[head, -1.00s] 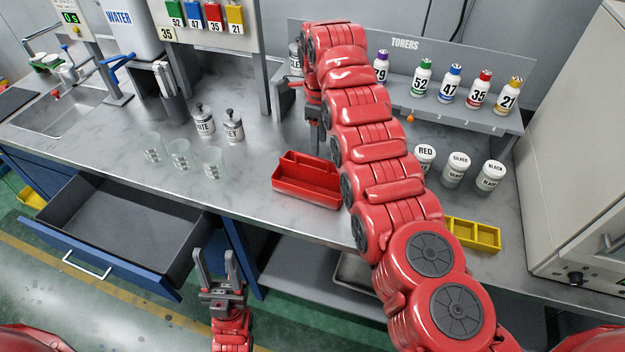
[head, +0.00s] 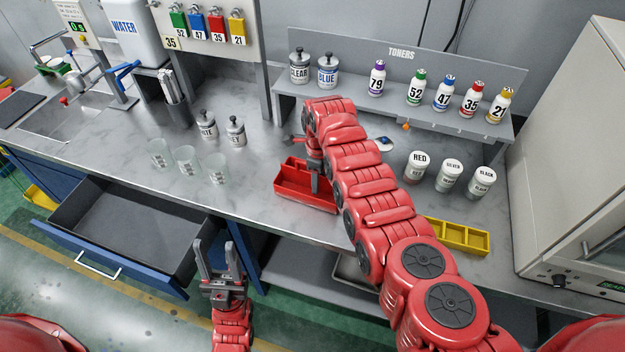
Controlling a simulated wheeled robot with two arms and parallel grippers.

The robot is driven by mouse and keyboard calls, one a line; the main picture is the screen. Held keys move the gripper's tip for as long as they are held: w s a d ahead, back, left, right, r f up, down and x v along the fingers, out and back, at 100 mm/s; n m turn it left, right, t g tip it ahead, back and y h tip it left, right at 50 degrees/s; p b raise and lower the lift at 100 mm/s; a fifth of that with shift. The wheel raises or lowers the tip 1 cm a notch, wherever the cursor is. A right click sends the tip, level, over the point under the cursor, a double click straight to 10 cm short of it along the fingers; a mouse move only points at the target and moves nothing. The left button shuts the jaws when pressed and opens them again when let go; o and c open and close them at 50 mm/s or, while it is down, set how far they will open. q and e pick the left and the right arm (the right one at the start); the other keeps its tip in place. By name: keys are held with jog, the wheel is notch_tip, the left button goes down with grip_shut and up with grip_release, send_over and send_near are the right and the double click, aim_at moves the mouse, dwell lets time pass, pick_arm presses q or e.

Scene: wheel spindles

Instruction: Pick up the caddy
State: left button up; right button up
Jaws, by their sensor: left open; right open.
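The red caddy (head: 291,192), an open box with compartments, sits on the grey counter near its front edge. My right gripper (head: 315,186) points down over the caddy, with its grey fingers at or just inside the box. Its own arm hides part of the caddy's right side, and I cannot tell whether the fingers touch it. My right gripper is open. My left gripper (head: 219,262) is open and empty, pointing up in front of the counter, near the open drawer.
A yellow compartment tray (head: 462,236) lies right of my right arm. Beakers (head: 187,160) and lidded jars (head: 235,130) stand left of the caddy. RED, SILVER and BLACK jars (head: 449,175) stand right. The blue drawer (head: 120,250) is pulled open.

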jog(key=shift+f, duration=0.7)
jog(key=shift+c, duration=0.3)
grip_shut()
dwell(0.6)
